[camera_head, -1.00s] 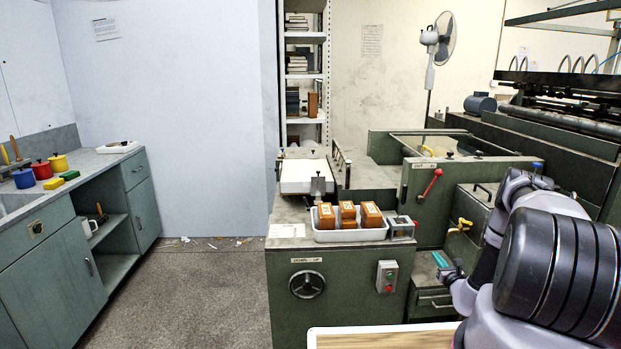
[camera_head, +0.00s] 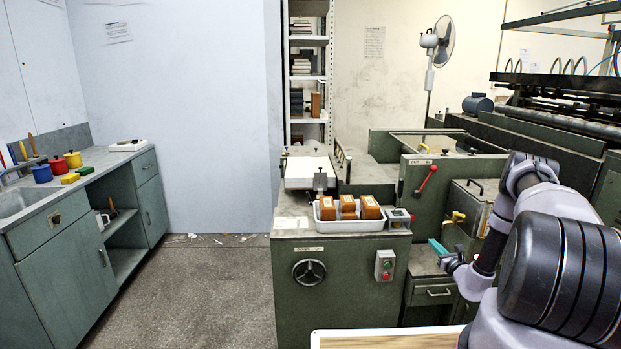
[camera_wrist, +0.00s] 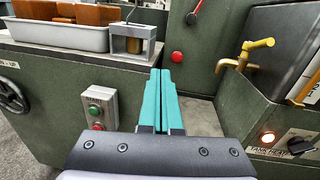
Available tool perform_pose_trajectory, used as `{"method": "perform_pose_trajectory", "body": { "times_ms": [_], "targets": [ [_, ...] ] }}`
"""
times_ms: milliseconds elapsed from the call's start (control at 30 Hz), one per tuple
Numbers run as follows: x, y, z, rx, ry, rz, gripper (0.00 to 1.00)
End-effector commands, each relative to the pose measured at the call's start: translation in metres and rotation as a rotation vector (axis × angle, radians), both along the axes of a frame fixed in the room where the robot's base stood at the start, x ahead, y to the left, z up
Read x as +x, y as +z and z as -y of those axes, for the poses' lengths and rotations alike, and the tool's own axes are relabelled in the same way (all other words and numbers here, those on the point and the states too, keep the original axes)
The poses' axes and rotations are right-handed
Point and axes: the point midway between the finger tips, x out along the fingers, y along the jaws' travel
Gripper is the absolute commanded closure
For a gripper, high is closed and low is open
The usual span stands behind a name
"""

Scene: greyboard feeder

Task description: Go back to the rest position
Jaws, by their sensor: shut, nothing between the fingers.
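My gripper (camera_head: 438,247) is at the right of the head view, in front of the green machine and right of its start/stop button box (camera_head: 385,264). In the wrist view its two teal fingers (camera_wrist: 161,98) lie together, shut with nothing between them. The fingers point forward at the machine's recess, apart from the tray and the blocks. My dark grey and lilac arm fills the right side of the head view and hides part of the machine.
A white tray (camera_head: 350,226) with brown blocks (camera_head: 348,207) stands on the machine. A red lever (camera_head: 425,181) and a yellow tap (camera_wrist: 258,44) stick out nearby. A wooden-topped board edge (camera_head: 390,341) lies at the bottom. Grey floor is open at the left, before the sink counter (camera_head: 90,187).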

Motion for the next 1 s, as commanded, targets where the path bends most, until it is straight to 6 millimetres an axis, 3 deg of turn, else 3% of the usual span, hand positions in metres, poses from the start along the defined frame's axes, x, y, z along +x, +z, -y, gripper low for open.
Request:
{"method": "perform_pose_trajectory", "body": {
  "times_ms": [267, 367, 533, 767, 1000],
  "targets": [
    [0.024, 0.078, -0.039, -0.071, 0.192, 0.041, 1.0],
    [0.03, 0.118, -0.061, -0.113, 0.292, 0.058, 1.0],
    [0.027, 0.208, -0.117, -0.236, 0.524, 0.089, 1.0],
    [-0.016, 0.316, -0.191, -0.463, 0.831, 0.111, 1.0],
    [-0.091, 0.399, -0.246, -0.756, 1.087, 0.117, 1.0]
  ]
}}
